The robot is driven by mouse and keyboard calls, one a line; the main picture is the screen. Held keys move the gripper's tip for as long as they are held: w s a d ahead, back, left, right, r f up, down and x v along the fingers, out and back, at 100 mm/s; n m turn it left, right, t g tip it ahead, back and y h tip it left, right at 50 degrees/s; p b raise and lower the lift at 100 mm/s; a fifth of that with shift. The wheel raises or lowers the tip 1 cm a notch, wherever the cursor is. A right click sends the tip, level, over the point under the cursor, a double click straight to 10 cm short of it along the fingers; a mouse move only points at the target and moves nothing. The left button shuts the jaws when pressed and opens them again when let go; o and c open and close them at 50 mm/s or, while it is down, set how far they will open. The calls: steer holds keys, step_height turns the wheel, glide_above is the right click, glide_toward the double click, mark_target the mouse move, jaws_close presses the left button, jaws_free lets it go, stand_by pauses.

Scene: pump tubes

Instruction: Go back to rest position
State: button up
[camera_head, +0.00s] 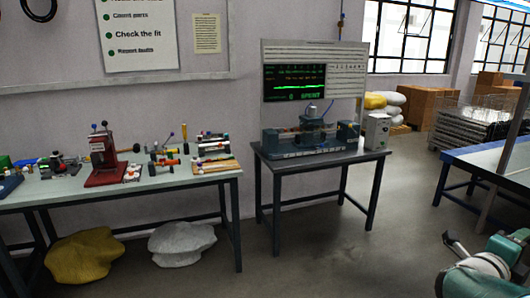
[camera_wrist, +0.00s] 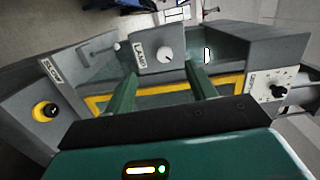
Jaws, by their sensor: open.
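My gripper (camera_wrist: 162,70) shows in the wrist view as two dark green fingers, set apart with nothing held between them. Beyond and between the fingers is a grey fixture (camera_wrist: 160,55) with a yellow-edged recess, labelled blocks and knobs. I cannot tell whether the fingertips touch it. In the head view, a teal and grey part of my arm is at the lower right; the fingertips cannot be made out there.
A dark bench (camera_head: 318,160) carries a blue-grey machine (camera_head: 310,139) below a screen (camera_head: 294,82). A long table (camera_head: 110,186) with tools and a red press (camera_head: 105,160) stands left. Sacks (camera_head: 181,243) lie under it. A blue-edged table (camera_head: 490,160) stands right. Floor between is clear.

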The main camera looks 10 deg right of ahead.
steer(key=w+a+n+t+y, duration=0.65)
steer(key=w+a+n, duration=0.4)
steer(key=a, duration=0.25)
steer(key=w+a+f+n+t+y, duration=0.1)
steer(key=w+a+f+n+y, duration=0.1)
steer(key=a+n+y, duration=1.05)
steer(key=s+a+f+n+g+h, duration=0.1)
steer(key=s+a+f+n+g, duration=0.1)
steer(key=s+a+n, duration=0.3)
steer(key=s+a+f+n+g, duration=0.3)
steer(key=s+a, duration=0.5)
steer(key=a, duration=0.3)
steer(key=shift+a+f+n+g+h, duration=0.15)
steer(key=shift+f+n+g+h, duration=0.2)
steer(key=shift+n+g, duration=0.5)
steer(key=c, duration=0.4)
steer(key=shift+c, duration=0.2)
steer(key=shift+d, duration=0.2)
